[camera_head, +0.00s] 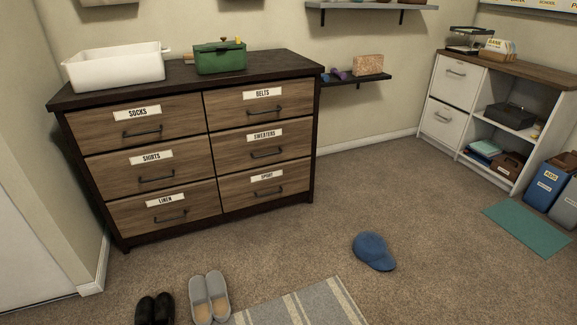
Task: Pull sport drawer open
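A dark-framed dresser (260,67) with six wooden drawers stands against the wall at the left and middle. The sport drawer (235,195) is the bottom one in the right column and is shut. Its white label (267,176) reads SPORT, and a dark bar handle (268,191) is below it. The belts drawer (225,107) and sweaters drawer (229,145) are above it, both shut. The socks, shirts and linen drawers in the left column are shut too. Neither of my grippers is in view.
A white bin (115,68) and a green box (220,59) stand on the dresser top. A blue cap (373,250), grey slippers (210,297), black shoes (154,309) and a striped rug (302,305) lie on the carpet. Carpet directly before the sport drawer is clear.

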